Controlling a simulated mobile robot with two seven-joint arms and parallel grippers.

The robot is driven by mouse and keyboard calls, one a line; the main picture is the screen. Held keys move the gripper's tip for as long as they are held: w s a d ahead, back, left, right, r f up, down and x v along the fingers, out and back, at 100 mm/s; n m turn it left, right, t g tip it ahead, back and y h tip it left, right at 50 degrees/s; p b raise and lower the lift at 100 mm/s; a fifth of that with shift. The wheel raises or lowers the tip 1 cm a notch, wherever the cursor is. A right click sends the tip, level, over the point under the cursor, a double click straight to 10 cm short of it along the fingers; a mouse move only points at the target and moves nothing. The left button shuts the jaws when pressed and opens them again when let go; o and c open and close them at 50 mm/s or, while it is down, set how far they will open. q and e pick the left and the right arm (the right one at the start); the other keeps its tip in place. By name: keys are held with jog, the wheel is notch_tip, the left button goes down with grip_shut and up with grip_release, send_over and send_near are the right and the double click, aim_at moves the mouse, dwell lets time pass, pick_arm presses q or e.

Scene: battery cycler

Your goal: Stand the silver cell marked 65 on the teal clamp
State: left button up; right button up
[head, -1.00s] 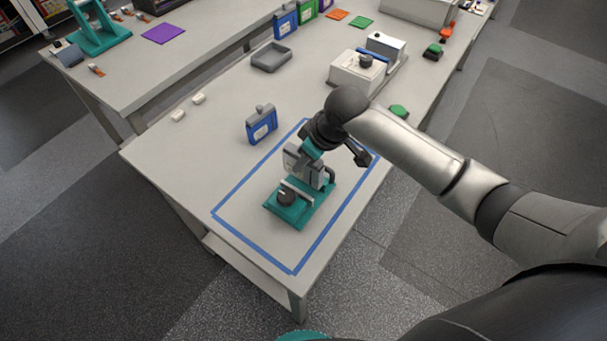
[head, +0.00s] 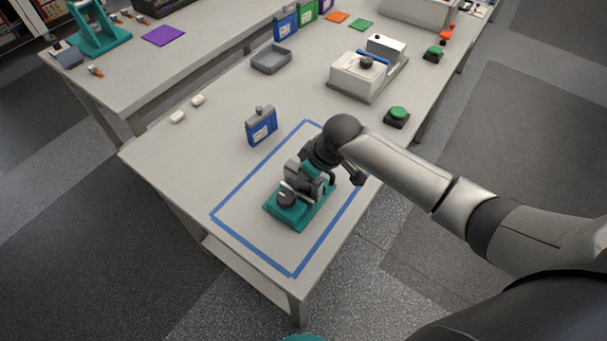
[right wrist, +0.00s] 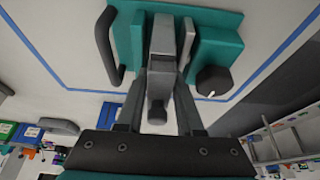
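The teal clamp (head: 288,213) stands on the bench inside a blue tape outline, with a black knob and a black handle; its teal base (right wrist: 222,48) also shows in the right wrist view. My right gripper (head: 313,170) is over the clamp. In the right wrist view, its fingers (right wrist: 162,78) close on the grey top of the silver cell (right wrist: 162,40), seen nearly edge-on. The cell is upright, low at the clamp beside a grey jaw plate. I cannot tell whether its bottom rests on the clamp, and its number is not readable. My left gripper is not in view.
A blue cell (head: 261,126) stands just outside the tape, left of my right arm. A grey tray (head: 271,59), a white device (head: 360,74) and a green button (head: 397,116) are farther back. Two small white pieces lie near the left edge. The bench's left front is clear.

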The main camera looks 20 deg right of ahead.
jog(key=shift+o, duration=1.3)
jog(key=shift+d, duration=0.1)
jog(key=shift+s+d+r, duration=0.1)
jog(key=shift+d+r, duration=0.05)
jog(key=shift+r, duration=0.4)
jog(key=p+v, duration=0.2)
jog(key=v, duration=0.9)
